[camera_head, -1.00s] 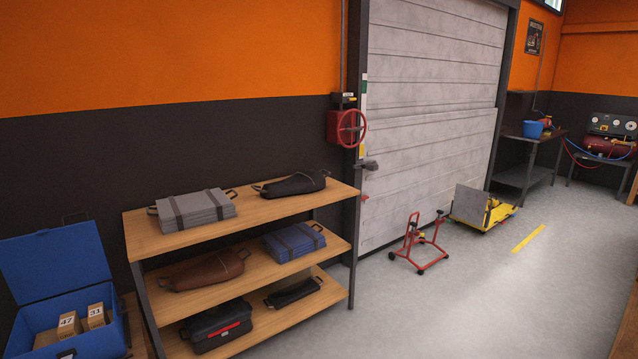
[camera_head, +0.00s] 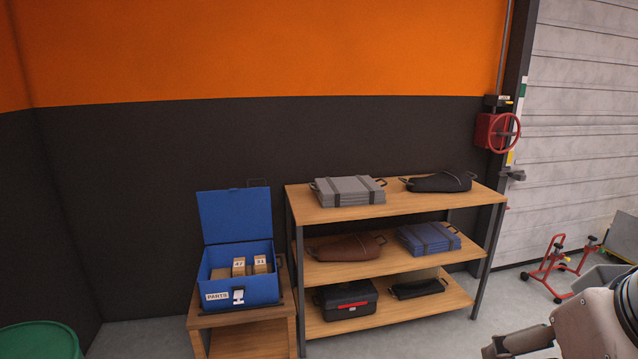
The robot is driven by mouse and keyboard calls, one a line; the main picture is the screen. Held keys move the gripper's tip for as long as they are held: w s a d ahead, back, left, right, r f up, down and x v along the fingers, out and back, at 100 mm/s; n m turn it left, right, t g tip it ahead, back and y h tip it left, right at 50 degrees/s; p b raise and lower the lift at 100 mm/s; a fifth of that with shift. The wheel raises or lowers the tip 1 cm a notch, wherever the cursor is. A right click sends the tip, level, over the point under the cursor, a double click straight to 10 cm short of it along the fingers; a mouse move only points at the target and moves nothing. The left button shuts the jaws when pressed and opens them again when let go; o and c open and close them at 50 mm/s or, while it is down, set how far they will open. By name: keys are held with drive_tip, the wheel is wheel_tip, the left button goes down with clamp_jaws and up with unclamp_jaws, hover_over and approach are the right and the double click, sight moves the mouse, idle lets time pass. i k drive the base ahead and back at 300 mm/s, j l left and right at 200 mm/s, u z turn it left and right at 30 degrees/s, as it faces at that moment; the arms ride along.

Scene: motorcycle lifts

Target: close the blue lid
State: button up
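The box sits open on a small wooden stand left of the shelf. Small numbered cartons (camera_head: 260,264) lie inside it. A white latch shows on the box front. Part of my arm shows at the lower right, well apart from the box and lid. My gripper's fingertips cannot be made out there, so its opening does not show.
A wooden shelf (camera_head: 344,212) with bags and cases stands right of the box. The wooden stand (camera_head: 252,336) holds the box. A green bin (camera_head: 40,342) is at the lower left. A red wheeled stand (camera_head: 548,272) is at the right. Some floor shows between bin and stand.

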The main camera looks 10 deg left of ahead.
sight(234, 214)
drive_tip(key=l+u, duration=0.1)
drive_tip(key=u, duration=0.8)
drive_tip(key=i, duration=0.65)
drive_tip(key=i+z, duration=0.1)
drive_tip(key=i, duration=0.5)
drive_tip(key=i+j, duration=0.1)
drive_tip(key=i, duration=0.5)
drive_tip(key=i+j+z, duration=0.15)
drive_tip(key=i, duration=1.1)
